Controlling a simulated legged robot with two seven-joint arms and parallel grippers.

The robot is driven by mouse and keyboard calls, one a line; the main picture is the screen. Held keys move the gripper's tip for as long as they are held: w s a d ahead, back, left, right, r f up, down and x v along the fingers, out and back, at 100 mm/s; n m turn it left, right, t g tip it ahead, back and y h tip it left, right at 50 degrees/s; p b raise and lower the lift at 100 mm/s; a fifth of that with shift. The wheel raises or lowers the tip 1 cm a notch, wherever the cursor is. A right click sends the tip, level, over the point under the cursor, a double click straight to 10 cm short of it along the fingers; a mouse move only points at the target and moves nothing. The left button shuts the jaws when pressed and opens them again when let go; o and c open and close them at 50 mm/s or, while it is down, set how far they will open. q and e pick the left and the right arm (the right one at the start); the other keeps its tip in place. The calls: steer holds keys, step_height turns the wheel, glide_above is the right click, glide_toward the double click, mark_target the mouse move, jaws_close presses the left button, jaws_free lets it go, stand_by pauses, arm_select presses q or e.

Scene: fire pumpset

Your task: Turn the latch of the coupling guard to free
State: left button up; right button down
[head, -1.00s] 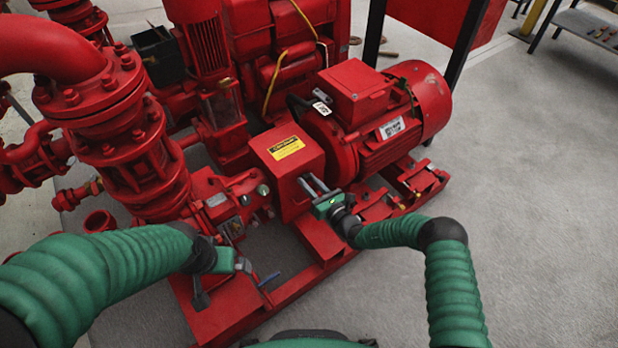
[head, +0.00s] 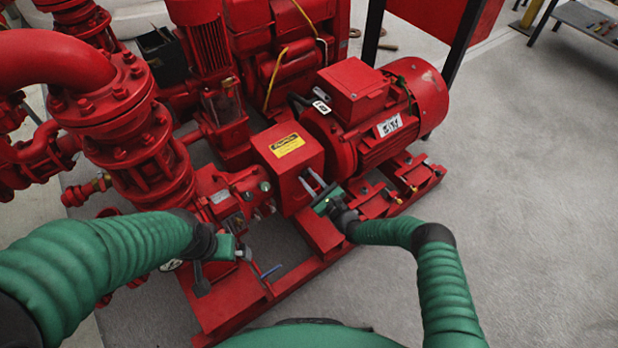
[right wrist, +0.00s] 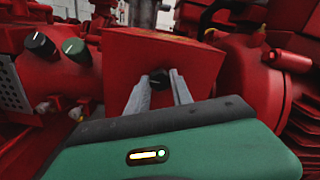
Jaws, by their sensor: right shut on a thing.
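The red box-shaped coupling guard (head: 287,165) with a yellow label sits between the pump and the motor. Its latch, a small dark knob (right wrist: 158,78), is on the guard's face in the right wrist view. My right gripper (head: 311,177) reaches the guard's near side, its two grey fingers on either side of the latch and shut on it. In the head view the latch is too small to make out. My left gripper (head: 232,250) hangs over the near left part of the base frame, away from the guard; its fingers do not show clearly.
The red motor (head: 400,110) stands right of the guard, and flanged red piping (head: 130,130) at left. Two knobs (right wrist: 58,47) show left of the guard. Grey floor (head: 530,180) is clear at right.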

steer(key=shift+s+f, duration=0.1)
steer(key=shift+f, duration=0.2)
steer(key=c, duration=1.3)
jaws_free()
steer(key=shift+o, duration=0.9)
steer(key=shift+r, duration=0.15)
steer(key=p+v, duration=0.6)
steer(key=v, duration=1)
steer(key=shift+s+d, duration=0.3)
